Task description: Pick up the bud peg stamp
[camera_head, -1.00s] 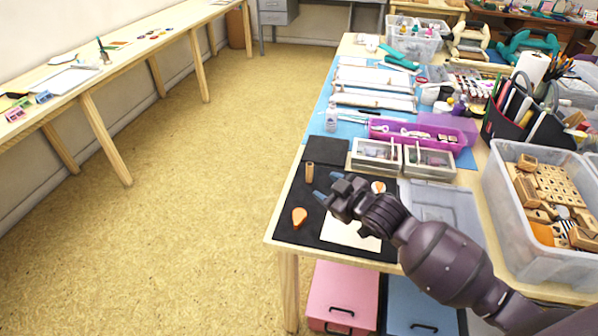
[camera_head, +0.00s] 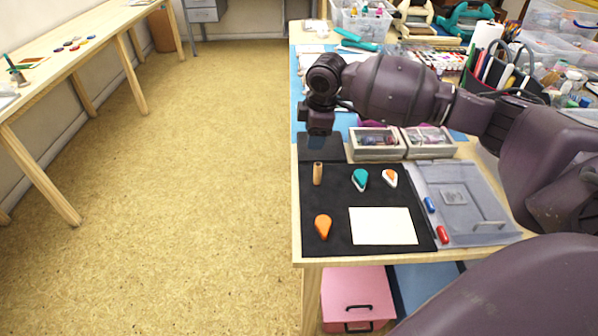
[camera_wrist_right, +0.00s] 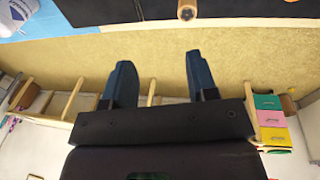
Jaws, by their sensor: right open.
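A small wooden peg (camera_head: 318,173), which I take to be the bud peg stamp, stands upright on the black mat (camera_head: 330,205) near its back left. Its round end also shows at the top of the right wrist view (camera_wrist_right: 187,10). My right gripper (camera_head: 318,125) is above and behind the peg in the head view, apart from it, with its fingers hard to make out. In the right wrist view its two blue fingers (camera_wrist_right: 158,57) are spread and empty. My left gripper is out of view.
An orange drop-shaped pad (camera_head: 323,226), a teal one (camera_head: 360,179) and an orange-and-white one (camera_head: 390,177) lie on the mat with white paper (camera_head: 383,226).

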